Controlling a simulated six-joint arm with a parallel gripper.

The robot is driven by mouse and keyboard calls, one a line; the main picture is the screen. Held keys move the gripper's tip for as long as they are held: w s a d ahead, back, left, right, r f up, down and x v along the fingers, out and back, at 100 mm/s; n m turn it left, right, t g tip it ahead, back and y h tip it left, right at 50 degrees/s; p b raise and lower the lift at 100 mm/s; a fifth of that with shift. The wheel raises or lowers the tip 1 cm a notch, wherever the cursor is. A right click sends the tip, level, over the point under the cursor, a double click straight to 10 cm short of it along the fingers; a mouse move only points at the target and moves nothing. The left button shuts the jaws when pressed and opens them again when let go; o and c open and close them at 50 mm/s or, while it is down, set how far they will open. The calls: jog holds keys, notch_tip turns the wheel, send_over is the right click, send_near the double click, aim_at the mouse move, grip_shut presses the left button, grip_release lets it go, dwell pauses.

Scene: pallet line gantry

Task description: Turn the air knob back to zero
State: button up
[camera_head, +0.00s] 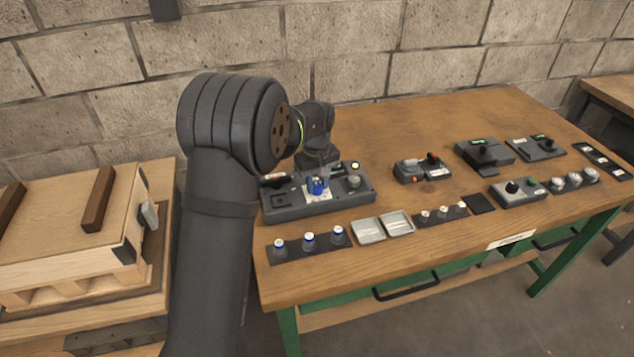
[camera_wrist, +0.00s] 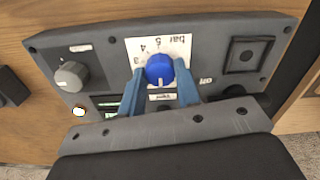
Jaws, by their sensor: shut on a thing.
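The blue air knob (camera_wrist: 160,70) sits on a white dial plate (camera_wrist: 181,45) marked with numbers and "bar", on a grey control panel (camera_wrist: 215,34). A pale pointer line on the knob faces the bottom of the wrist picture. My gripper (camera_wrist: 160,84) has its two blue fingers on either side of the knob and is shut on it. In the head view the knob (camera_head: 317,187) shows on the panel (camera_head: 285,207) below my wrist. The zero mark cannot be made out.
A grey knob (camera_wrist: 71,76) and a square dark fitting (camera_wrist: 247,54) flank the dial. Several blue-capped vials stand on a dark strip (camera_head: 312,248) in front of the panel. Metal trays (camera_head: 368,231) and other control boxes (camera_head: 421,169) lie to the right. The table's back is clear.

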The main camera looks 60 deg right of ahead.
aim_at(317, 186)
dwell(0.3)
jog(key=o, duration=1)
jog(key=shift+c, duration=0.2)
jog(key=shift+r, duration=0.15)
notch_tip(317, 186, up, 17)
jog(key=shift+r, duration=0.15)
notch_tip(317, 186, down, 18)
jog(key=shift+r, duration=0.2)
dwell(0.5)
jog(key=shift+r, duration=0.1)
